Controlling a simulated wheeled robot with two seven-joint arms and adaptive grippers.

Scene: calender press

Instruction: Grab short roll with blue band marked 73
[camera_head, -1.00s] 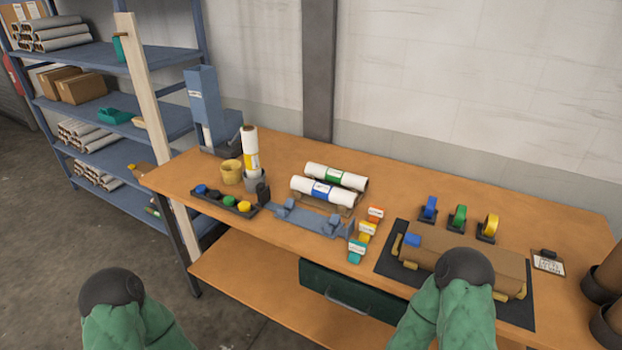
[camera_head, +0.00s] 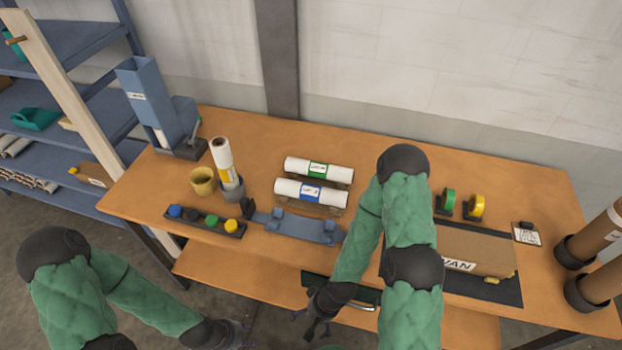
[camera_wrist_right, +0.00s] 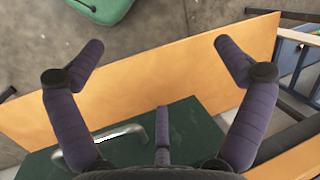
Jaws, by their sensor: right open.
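The short white roll with a blue band (camera_head: 311,193) lies on a low cradle on the workbench, in front of a similar white roll with a green band (camera_head: 319,171). The number on its label is too small to read. My right gripper (camera_head: 318,318) is low at the bench's front edge, well short of the roll. In the right wrist view its fingers (camera_wrist_right: 158,46) are spread and empty, over the green drawer (camera_wrist_right: 190,125). My left gripper (camera_head: 238,334) is at the bottom of the head view, partly cut off, and its fingers are unclear.
A yellow-banded roll (camera_head: 223,160) stands in a grey holder. A blue-grey stand (camera_head: 300,227) lies between the blue-banded roll and the front edge. A tray (camera_head: 205,223) with coloured caps and a yellow cup (camera_head: 203,182) are at left. My right arm covers part of the bench's right side.

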